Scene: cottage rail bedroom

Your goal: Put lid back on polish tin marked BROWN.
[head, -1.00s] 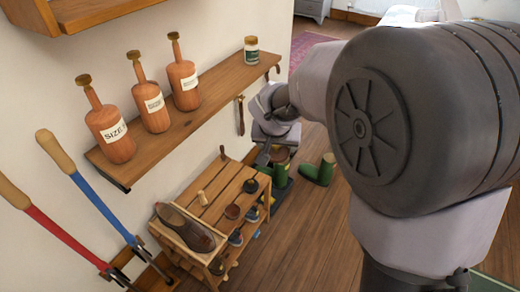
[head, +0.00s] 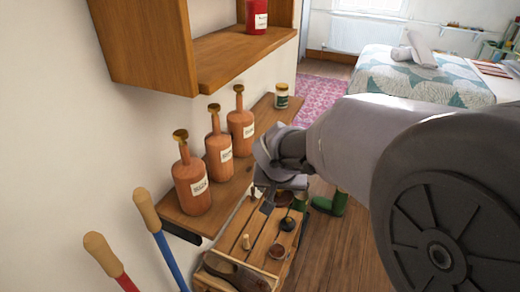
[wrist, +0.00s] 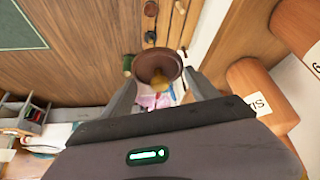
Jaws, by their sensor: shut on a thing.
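My gripper (head: 275,199) hangs over the far end of the slatted wooden bench (head: 261,238) in the head view. In the wrist view its two fingers (wrist: 159,78) are shut on a round brown lid (wrist: 146,62) with a tan knob. The lid also shows beside a finger in the head view (head: 285,198). A round brown-topped tin (head: 277,252) sits on the bench below, apart from the lid. A dark round piece with a knob (head: 287,225) lies farther along. No BROWN marking is readable.
A brown shoe (head: 236,272) and a small peg (head: 246,241) are on the bench. A wall shelf (head: 185,224) with several orange bottles (head: 192,184) and a jar (head: 281,97) runs alongside on the left. Green boots (head: 330,205) stand beyond. Wooden floor (head: 335,250) is open to the right.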

